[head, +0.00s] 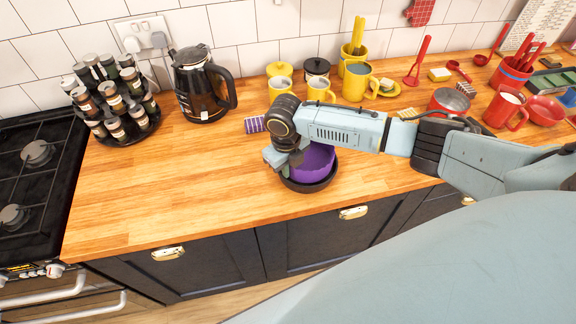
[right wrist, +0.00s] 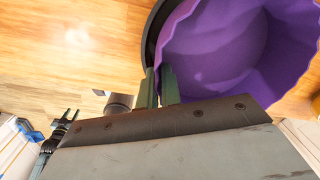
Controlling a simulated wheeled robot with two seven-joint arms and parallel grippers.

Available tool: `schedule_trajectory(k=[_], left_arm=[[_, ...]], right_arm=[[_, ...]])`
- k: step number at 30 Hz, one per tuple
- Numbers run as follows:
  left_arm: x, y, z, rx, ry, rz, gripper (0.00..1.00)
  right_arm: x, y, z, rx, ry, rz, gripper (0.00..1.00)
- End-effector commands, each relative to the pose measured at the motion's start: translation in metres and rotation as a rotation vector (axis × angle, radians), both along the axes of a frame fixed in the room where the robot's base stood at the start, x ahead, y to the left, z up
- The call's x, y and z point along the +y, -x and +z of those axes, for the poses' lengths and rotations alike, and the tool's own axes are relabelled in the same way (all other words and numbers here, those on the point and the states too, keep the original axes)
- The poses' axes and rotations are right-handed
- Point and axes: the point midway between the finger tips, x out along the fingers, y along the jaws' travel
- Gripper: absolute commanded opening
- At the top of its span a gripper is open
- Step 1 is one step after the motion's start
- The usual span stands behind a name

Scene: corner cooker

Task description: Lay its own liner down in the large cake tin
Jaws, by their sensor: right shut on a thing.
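The large cake tin (head: 312,187) is dark and round and stands on the wooden worktop near its front edge. The purple liner (head: 318,160), with a wavy rim, is at the tin, its wall rising above the tin's rim. My right gripper (right wrist: 158,86) is shut on the liner's wall, at its near left side in the right wrist view. There the liner (right wrist: 215,50) shows its empty inside, and the tin's dark rim (right wrist: 150,38) curves round its left side. Whether the liner's base touches the tin floor is hidden. My left gripper (right wrist: 71,114) shows small, apart from both, its fingers open.
A small purple-and-white striped thing (head: 255,125) lies left of my right wrist. A kettle (head: 200,85), a spice rack (head: 115,100) and yellow mugs (head: 357,82) stand behind. Red kitchenware (head: 505,108) is at the right. The worktop left of the tin is clear.

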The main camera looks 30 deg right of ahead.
Motion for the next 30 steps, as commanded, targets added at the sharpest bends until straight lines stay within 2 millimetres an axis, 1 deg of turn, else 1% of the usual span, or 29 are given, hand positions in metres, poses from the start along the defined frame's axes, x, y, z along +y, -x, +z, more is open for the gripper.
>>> schedule_trajectory(k=[1,10,11,12,16,25,28,30], left_arm=[[0.0,0.0,-0.002,0.0,0.0,0.0,0.35],[0.0,0.0,-0.001,0.0,0.0,0.0,0.35],[0.0,0.0,-0.001,0.0,0.0,0.0,0.35],[0.0,0.0,-0.001,0.0,0.0,0.0,0.35],[0.0,0.0,-0.001,0.0,0.0,0.0,0.35],[0.0,0.0,-0.001,0.0,0.0,0.0,0.35],[0.0,0.0,-0.001,0.0,0.0,0.0,0.35],[0.0,0.0,-0.002,0.0,0.0,0.0,0.35]], right_arm=[[0.0,0.0,-0.003,0.0,0.0,0.0,0.0],[0.0,0.0,-0.002,0.0,0.0,0.001,0.0],[0.0,0.0,-0.002,0.0,0.0,0.001,0.08],[0.0,0.0,-0.002,0.0,0.0,0.001,0.14],[0.0,0.0,-0.002,0.001,0.0,0.001,0.31],[0.0,0.0,0.0,0.0,0.0,0.001,0.31],[0.001,-0.001,0.01,-0.002,0.0,0.002,0.31],[0.002,0.0,0.021,-0.003,-0.002,0.003,0.31]])
